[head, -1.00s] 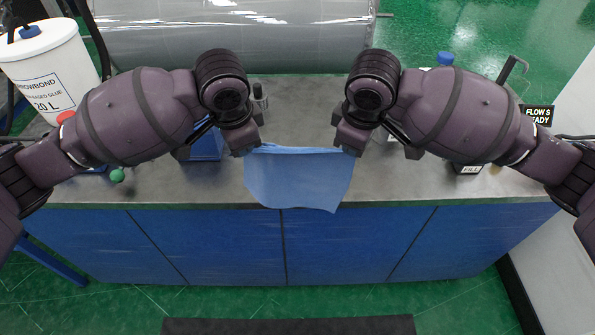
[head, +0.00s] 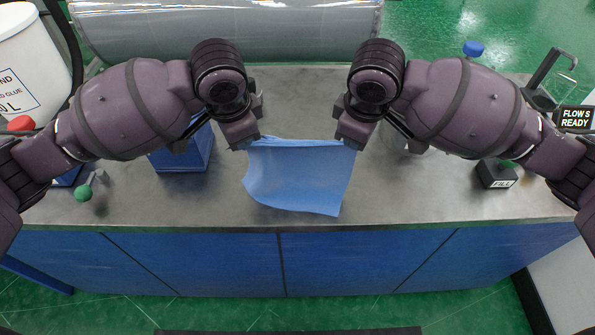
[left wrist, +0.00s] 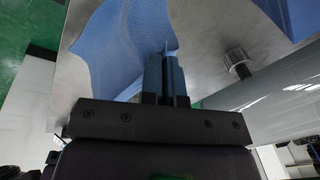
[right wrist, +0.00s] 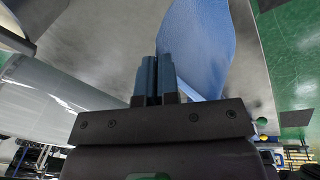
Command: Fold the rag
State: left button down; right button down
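The blue rag (head: 298,180) hangs spread between my two grippers in the head view, its top edge held at both corners. Its lower part is over the grey worktop; I cannot tell whether it touches the top. My left gripper (head: 246,143) is shut on the rag's left corner, and the rag shows at its fingers (left wrist: 168,60) in the left wrist view. My right gripper (head: 352,143) is shut on the right corner, with the rag beside its fingers (right wrist: 155,70) in the right wrist view.
A blue box (head: 183,158) stands left, a white bucket (head: 25,70) far left. A small black labelled block (head: 495,175) sits right. A large wrapped roll (head: 230,35) lies behind.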

pick_arm(q)
jog(key=shift+w+a, duration=0.15)
jog(key=shift+w, duration=0.2)
pick_arm(e)
jog(key=shift+w+d, duration=0.15)
jog(key=shift+w, duration=0.2)
pick_arm(q)
jog(key=shift+s, duration=0.1)
pick_arm(e)
jog(key=shift+s, duration=0.1)
pick_arm(q)
jog(key=shift+f, duration=0.1)
pick_arm(e)
jog(key=shift+f, duration=0.1)
